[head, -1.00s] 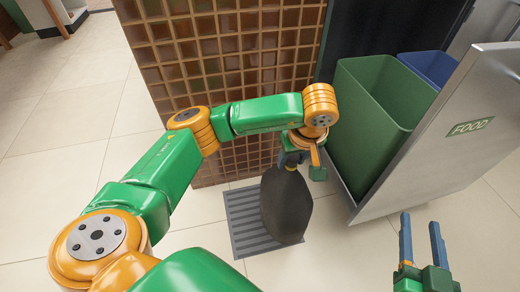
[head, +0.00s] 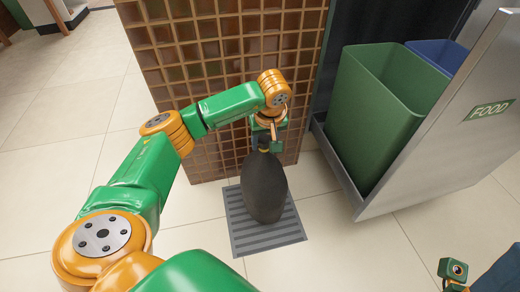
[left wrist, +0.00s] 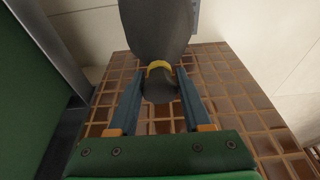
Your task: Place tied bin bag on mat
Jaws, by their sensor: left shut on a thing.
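The tied bin bag (head: 265,188) is dark grey, with a yellow tie at its neck, and looks upright. It appears over the middle of the grey ribbed mat (head: 240,236) on the floor. I cannot tell whether its bottom touches the mat. My left gripper (head: 264,146) is shut on the bag's neck from above. In the left wrist view the bag (left wrist: 157,25) shows beyond the blue fingers, with its neck between them (left wrist: 160,82). Of my right arm, only a green part with a lens shows at the lower right; its fingers cannot be made out.
A tiled brown pillar (head: 200,70) stands close behind the mat. To the right, an open steel drawer front (head: 440,140) marked FOOD holds a green bin (head: 375,120) and a blue bin (head: 440,55). Pale floor tiles are clear left and in front of the mat.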

